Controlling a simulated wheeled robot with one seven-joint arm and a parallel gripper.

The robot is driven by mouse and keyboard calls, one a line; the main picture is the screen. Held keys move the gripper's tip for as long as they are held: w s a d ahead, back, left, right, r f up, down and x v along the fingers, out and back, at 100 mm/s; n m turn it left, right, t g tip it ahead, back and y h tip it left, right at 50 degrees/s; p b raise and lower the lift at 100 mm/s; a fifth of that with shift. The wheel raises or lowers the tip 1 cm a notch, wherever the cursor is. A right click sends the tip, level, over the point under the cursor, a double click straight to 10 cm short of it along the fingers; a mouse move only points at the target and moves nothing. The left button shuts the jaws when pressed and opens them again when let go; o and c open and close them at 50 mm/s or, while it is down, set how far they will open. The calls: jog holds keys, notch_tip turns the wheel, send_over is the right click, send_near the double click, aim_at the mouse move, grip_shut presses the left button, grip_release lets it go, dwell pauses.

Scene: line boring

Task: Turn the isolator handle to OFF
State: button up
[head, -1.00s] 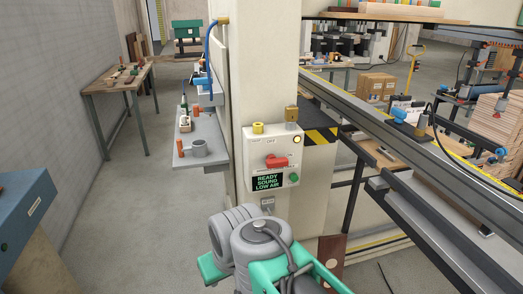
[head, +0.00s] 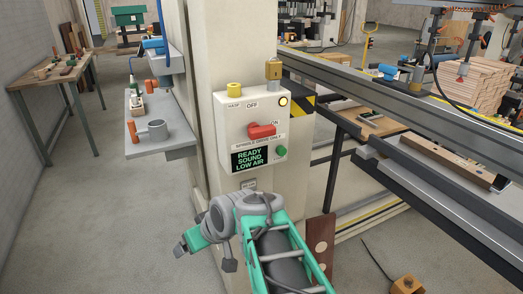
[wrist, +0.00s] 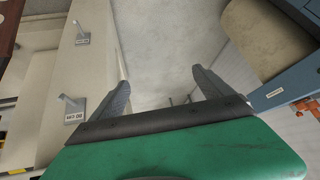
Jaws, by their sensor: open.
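The isolator is a pale box (head: 232,126) on the column in the head view. Its red handle (head: 262,131) lies roughly level, beside the ON mark; the OFF mark is above it. My gripper (wrist: 160,80) is open and empty in the wrist view, its two dark fingers spread apart. In the head view my arm is folded below the box, and its green end is at the lower left, apart from the handle. The wrist view does not show the handle.
A display (head: 250,160) reads READY SOUND LOW AIR. A green button (head: 280,152) and a lit lamp (head: 283,101) flank the handle. A yellow cap (head: 234,90) and a brass padlock (head: 273,69) sit on top. A grey shelf (head: 165,143) juts out left; a long rail (head: 390,106) runs right.

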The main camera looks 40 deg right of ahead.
jog(key=w+d+r+m+t+h, duration=0.1)
jog(key=w+d+r+t+h, duration=0.1)
jog(key=d+r+t, duration=0.55)
jog(key=m+t+h, duration=0.2)
jog(key=t+h, duration=0.1)
jog(key=h, duration=0.1)
send_near(265, 132)
jog(key=w, duration=0.3)
jog(key=x, duration=0.2)
jog(key=p+x, duration=0.1)
jog(key=x, duration=0.5)
jog(key=shift+d+r, duration=0.1)
jog(key=shift+d, duration=0.25)
jog(key=c, duration=1.4)
